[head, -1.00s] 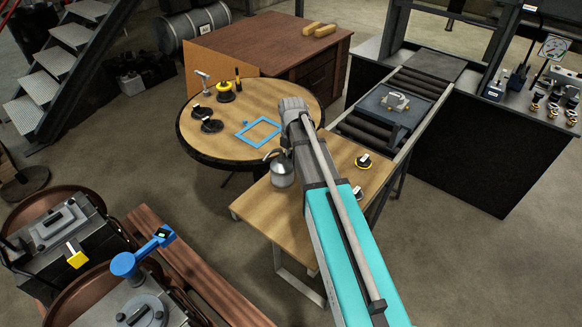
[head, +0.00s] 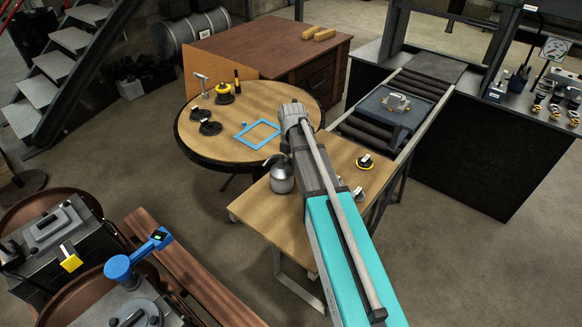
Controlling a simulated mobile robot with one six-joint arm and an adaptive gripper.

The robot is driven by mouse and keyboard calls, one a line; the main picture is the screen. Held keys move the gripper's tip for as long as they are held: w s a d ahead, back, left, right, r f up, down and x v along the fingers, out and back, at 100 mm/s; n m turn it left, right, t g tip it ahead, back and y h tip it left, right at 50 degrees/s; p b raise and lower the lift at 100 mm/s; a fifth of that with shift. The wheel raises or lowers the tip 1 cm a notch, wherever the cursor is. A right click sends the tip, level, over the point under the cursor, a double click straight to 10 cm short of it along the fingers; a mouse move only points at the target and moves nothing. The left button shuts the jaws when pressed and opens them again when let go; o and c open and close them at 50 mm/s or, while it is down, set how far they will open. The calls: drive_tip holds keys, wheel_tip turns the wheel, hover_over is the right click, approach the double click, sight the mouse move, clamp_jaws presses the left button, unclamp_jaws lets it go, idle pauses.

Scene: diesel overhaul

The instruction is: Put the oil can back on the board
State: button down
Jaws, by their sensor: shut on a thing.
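The oil can (head: 282,178) is a small grey metal can with a rounded body and a thin spout toward the upper left. It shows in the head view beside my arm, over the left far part of the wooden bench (head: 262,212). My gripper (head: 286,152) is mostly hidden by my own wrist and is shut on the oil can near its top. I cannot tell whether the can's base touches the bench. A blue square frame (head: 246,141) lies flat on the round table (head: 190,153). I cannot tell which thing is the board.
Several black items and a yellow-black one (head: 224,93) stand on the round table's left side. A roller conveyor (head: 368,131) carries a blue-grey tray (head: 398,116). Brown drums with machinery stand lower left.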

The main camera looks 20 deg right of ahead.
drive_tip(key=shift+f, duration=0.45)
drive_tip(key=c, duration=0.6)
unclamp_jaws()
drive_tip(key=shift+r, duration=0.25)
drive_tip(key=r+p, duration=1.1)
drive_tip(key=shift+w+d+r+p, duration=0.1)
drive_tip(key=shift+d+r+p, duration=0.1)
drive_tip(key=shift+r+p, duration=0.2)
idle(0.6)
